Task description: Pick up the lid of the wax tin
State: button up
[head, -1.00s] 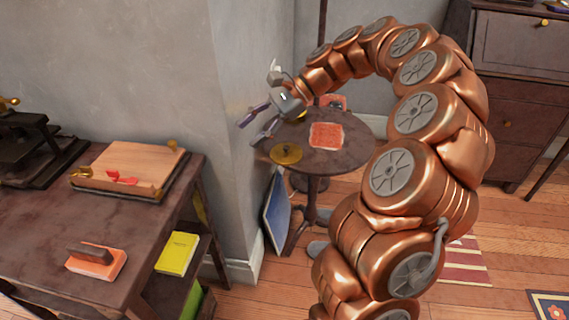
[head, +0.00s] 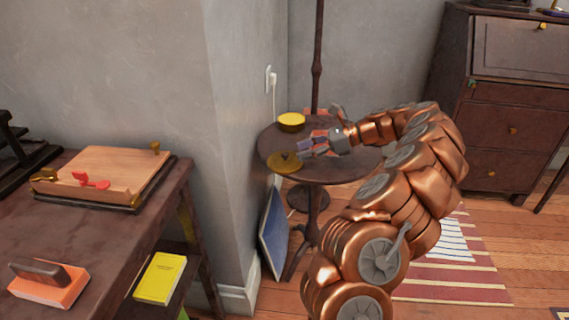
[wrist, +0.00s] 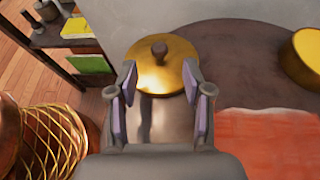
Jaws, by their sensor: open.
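The lid is a round golden disc with a small dark knob (head: 285,162), lying flat on the small round table (head: 340,172) near its left edge. In the wrist view the lid (wrist: 178,78) lies just ahead of my fingers, its knob beyond the fingertips. The wax tin (head: 291,121) is a round yellow tin standing apart at the back of the table; it also shows at the right edge of the wrist view (wrist: 307,58). My gripper (head: 303,150) is open and empty, its fingers pointing at the lid. I cannot tell whether a fingertip touches it.
A red-orange cloth or sheet (wrist: 265,140) lies on the table right of my fingers. A wall corner stands close left of the table. A dark workbench (head: 110,225) with a wooden board (head: 115,168) is at the left, and a floor lamp pole (head: 317,60) rises behind the table.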

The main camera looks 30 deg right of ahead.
aim_at(289, 160)
jog(key=b+x, duration=0.2)
jog(key=x, duration=0.2)
jog(key=shift+a, duration=0.15)
jog(key=shift+w+a+f, duration=0.1)
jog(key=shift+w+a, duration=0.2)
jog(key=shift+w, duration=0.05)
grip_shut()
